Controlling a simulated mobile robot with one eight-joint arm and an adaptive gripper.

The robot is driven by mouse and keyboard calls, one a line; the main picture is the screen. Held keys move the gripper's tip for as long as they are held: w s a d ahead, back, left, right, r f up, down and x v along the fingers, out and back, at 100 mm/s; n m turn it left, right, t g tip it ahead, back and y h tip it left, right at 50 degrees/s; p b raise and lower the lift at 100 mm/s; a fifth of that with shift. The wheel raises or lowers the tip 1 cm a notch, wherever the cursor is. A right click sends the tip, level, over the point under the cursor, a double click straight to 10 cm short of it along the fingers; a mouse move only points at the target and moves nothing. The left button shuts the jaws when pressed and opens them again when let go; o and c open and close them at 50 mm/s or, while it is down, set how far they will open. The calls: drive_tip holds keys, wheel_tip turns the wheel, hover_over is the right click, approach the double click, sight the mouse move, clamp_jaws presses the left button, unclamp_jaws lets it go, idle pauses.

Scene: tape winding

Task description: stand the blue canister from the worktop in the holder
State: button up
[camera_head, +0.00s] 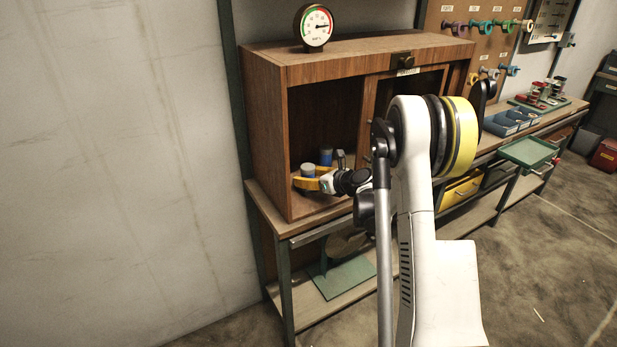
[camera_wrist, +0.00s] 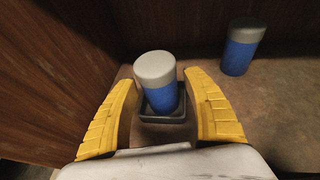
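A blue canister (camera_wrist: 162,98) with a grey cap stands in a small dark square holder (camera_wrist: 176,118) in the wrist view. My gripper (camera_wrist: 160,80) is open, with one yellow finger on each side of this canister and a gap visible on both sides. A second blue canister (camera_wrist: 243,48) with a grey cap stands apart, behind and to the right, on the cabinet floor. In the head view, my gripper (camera_head: 310,178) is inside the left bay of the wooden cabinet, around the nearer canister (camera_head: 308,169). The other canister (camera_head: 326,157) shows just behind.
The cabinet's wooden side wall (camera_wrist: 50,75) is close to the left finger. The cabinet (camera_head: 268,125) has a dial gauge (camera_head: 314,27) on top. The cabinet floor (camera_wrist: 285,110) to the right is bare. The workbench continues right with blue bins (camera_head: 510,121).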

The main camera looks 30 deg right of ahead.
drive_tip(key=shift+r, duration=0.15)
drive_tip(key=p+v, duration=0.4)
drive_tip(key=v, duration=0.8)
drive_tip(key=shift+p, duration=0.3)
drive_tip(key=shift+s, duration=0.1)
